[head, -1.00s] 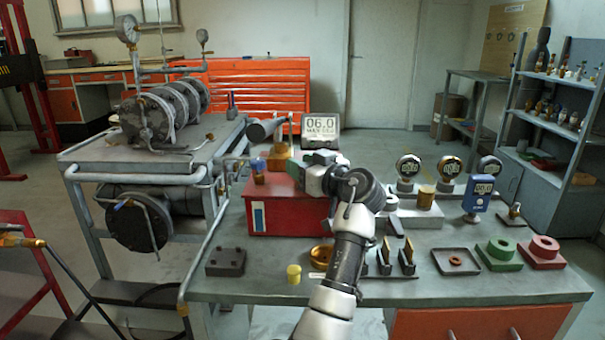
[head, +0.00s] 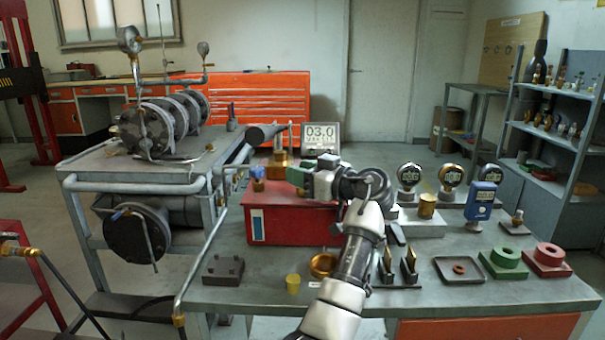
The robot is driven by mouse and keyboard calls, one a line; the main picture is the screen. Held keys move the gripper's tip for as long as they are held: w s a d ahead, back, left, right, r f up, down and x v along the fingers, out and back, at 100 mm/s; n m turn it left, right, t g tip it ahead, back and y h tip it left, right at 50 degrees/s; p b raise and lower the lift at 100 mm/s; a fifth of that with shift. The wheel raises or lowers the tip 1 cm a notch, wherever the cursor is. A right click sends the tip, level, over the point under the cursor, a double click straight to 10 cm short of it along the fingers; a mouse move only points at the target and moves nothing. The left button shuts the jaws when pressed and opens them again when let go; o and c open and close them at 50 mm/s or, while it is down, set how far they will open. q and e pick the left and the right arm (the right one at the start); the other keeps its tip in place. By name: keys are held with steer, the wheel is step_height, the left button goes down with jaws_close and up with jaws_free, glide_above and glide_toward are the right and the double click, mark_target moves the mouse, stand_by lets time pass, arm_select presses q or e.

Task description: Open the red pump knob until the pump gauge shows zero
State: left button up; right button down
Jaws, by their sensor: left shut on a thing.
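The pump gauge display (head: 321,137) stands behind the red box and reads 03.0, with smaller text below. The red box (head: 292,226) sits on the grey workbench, with a brass fitting (head: 281,158) at its top back. My left gripper (head: 299,177) is over the top of the box, just right of and in front of the fitting. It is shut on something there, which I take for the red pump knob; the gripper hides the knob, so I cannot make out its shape. My right gripper is not in view.
Several round gauges (head: 409,176) and a blue meter (head: 481,200) stand on the workbench to the right. Green (head: 503,262) and red (head: 548,262) blocks and a small tray (head: 459,270) lie in front. A pipe-and-tank cart (head: 135,190) stands close on the left.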

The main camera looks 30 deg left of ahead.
arm_select(q)
steer(key=shift+r, duration=0.25)
steer(key=o, duration=0.7)
steer(key=shift+o, duration=1.1)
steer(key=shift+f, duration=0.15)
steer(key=shift+r, duration=0.55)
step_height(320, 180, up, 4)
steer(key=shift+f+p, duration=0.25)
steer(key=shift+p, duration=0.2)
steer(key=d+r+p, duration=0.1)
steer(key=d+r, duration=0.5)
steer(key=d, duration=0.5)
steer(key=shift+d+r, duration=0.2)
steer(key=shift+d, duration=0.1)
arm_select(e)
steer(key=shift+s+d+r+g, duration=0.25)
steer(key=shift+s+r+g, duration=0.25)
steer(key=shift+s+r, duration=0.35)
arm_select(q)
steer(key=shift+w, duration=0.1)
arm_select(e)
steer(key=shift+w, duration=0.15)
